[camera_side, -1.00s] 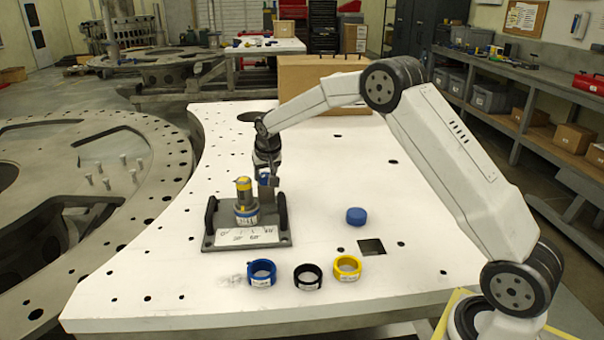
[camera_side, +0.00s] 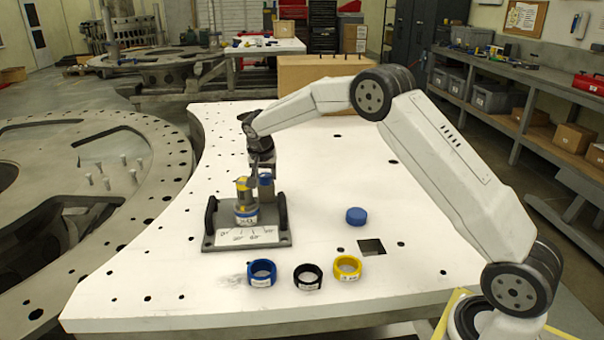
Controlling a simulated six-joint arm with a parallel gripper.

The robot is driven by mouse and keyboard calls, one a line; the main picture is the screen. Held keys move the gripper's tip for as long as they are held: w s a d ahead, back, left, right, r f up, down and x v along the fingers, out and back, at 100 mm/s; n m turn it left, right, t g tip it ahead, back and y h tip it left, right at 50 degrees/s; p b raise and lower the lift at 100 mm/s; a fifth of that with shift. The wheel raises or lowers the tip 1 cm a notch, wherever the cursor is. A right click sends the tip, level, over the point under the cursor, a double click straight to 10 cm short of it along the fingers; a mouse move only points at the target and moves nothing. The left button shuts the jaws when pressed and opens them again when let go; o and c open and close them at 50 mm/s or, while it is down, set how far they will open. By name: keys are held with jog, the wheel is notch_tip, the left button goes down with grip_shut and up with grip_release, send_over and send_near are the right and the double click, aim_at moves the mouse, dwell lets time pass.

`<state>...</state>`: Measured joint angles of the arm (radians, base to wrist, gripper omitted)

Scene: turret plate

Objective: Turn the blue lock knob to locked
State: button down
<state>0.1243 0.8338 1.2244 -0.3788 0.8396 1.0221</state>
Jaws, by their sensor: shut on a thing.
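The blue lock knob (camera_side: 265,180) is a small blue piece at the back right of a grey base plate (camera_side: 279,236). My gripper (camera_side: 262,178) reaches down to it from behind and is shut on it; the fingers are small and partly hidden by the turret. The turret (camera_side: 243,190), yellow and grey with a blue lower ring and a white label, stands upright on the plate just left of the fingers. A white scale label (camera_side: 246,235) lies in front of it. The knob's markings are too small to read.
Black handles (camera_side: 211,218) stand at both sides of the plate. A blue cap (camera_side: 356,215) and blue (camera_side: 261,272), black (camera_side: 308,276) and yellow (camera_side: 347,268) rings lie on the white table (camera_side: 340,165). The table right of the plate is mostly clear.

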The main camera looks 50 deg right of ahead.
jog(key=shift+c, duration=0.7)
grip_release()
jog(key=shift+r, duration=0.1)
jog(key=v, duration=0.7)
jog(key=shift+r, duration=0.3)
jog(key=shift+a, duration=0.15)
